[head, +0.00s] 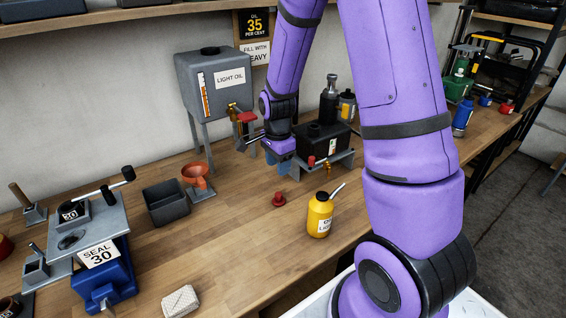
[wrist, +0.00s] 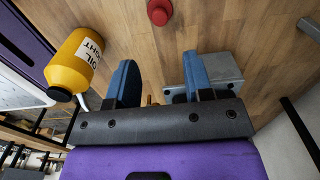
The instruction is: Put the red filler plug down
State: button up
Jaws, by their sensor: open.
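The red filler plug (head: 278,199) sits on the wooden bench top, upright, with a round knob on a wider base. It also shows at the top edge of the wrist view (wrist: 159,12), partly cut off. My gripper (head: 279,163) is just behind the plug, low near the bench and left of the black tank. In the wrist view its two blue fingers (wrist: 161,80) are apart with nothing held between them. The plug lies beyond the fingertips and does not touch them.
A yellow oil bottle (head: 320,215) stands right of the plug. The black tank (head: 322,141) on its grey stand is close to my gripper. The light-oil tank (head: 213,83), red funnel (head: 195,175) and dark bin (head: 166,202) are left. Bench around the plug's front is clear.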

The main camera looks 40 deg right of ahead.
jog(key=s+a+r+n+t, duration=0.25)
jog(key=s+r+n, duration=0.4)
jog(key=r, duration=0.55)
jog(key=s+a+r+n+t, duration=0.1)
jog(key=s+a+r+n, duration=0.2)
jog(key=s+r+n, duration=0.65)
jog(key=s+r+n+t, duration=0.1)
jog(key=s+r+n, duration=0.1)
jog(key=s+r, duration=0.4)
jog(key=shift+s+a+r+t, duration=0.3)
jog(key=shift+s+a+t, duration=0.05)
jog(key=shift+s+a, duration=0.1)
jog(key=shift+w, duration=0.1)
